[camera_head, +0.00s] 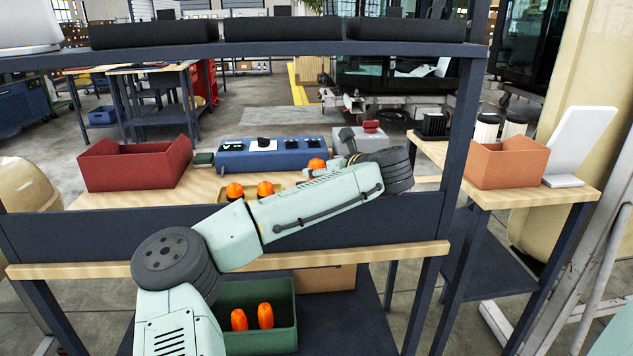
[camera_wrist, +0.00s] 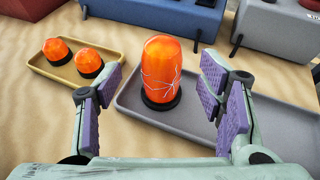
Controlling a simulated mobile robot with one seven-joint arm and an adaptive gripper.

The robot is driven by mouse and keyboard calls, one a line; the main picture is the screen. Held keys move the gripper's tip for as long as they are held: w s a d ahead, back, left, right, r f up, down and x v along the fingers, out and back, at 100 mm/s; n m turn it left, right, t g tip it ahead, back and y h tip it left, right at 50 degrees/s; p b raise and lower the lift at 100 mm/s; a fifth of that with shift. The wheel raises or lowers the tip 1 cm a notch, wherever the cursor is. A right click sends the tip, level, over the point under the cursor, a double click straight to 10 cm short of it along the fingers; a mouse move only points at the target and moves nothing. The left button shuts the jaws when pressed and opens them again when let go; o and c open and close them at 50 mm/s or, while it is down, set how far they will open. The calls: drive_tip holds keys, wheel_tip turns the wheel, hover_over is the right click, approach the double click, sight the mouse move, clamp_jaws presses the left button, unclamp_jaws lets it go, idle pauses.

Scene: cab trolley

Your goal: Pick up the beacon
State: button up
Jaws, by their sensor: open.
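In the wrist view an orange beacon (camera_wrist: 160,70) with a black base stands upright on a grey tray (camera_wrist: 210,115). Pale crack-like lines run across its dome. My gripper (camera_wrist: 162,100) is open, with one purple-padded finger to the left of the beacon and one to the right, apart from it. Two smaller orange beacons (camera_wrist: 72,57) sit in a tan tray (camera_wrist: 45,72) to the left. In the head view an orange dome (camera_head: 316,164) shows just behind my arm; my gripper is hidden there behind my own arm.
A blue device box (camera_head: 268,158) and a red bin (camera_head: 135,165) stand at the back of the wooden table. A green bin (camera_head: 262,310) with two orange pieces is on the lower shelf. An orange-brown bin (camera_head: 507,163) stands on the right table. A dark shelf beam (camera_head: 230,50) crosses above.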

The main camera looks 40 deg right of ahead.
sight(316, 168)
drive_tip(key=p+x, duration=0.1)
drive_tip(key=x, duration=0.4)
drive_tip(key=shift+w+d+p, duration=0.1)
drive_tip(key=shift+w+p, duration=0.05)
drive_tip(key=shift+p, duration=0.15)
drive_tip(key=shift+c, duration=0.2)
drive_tip(key=c, duration=1.3)
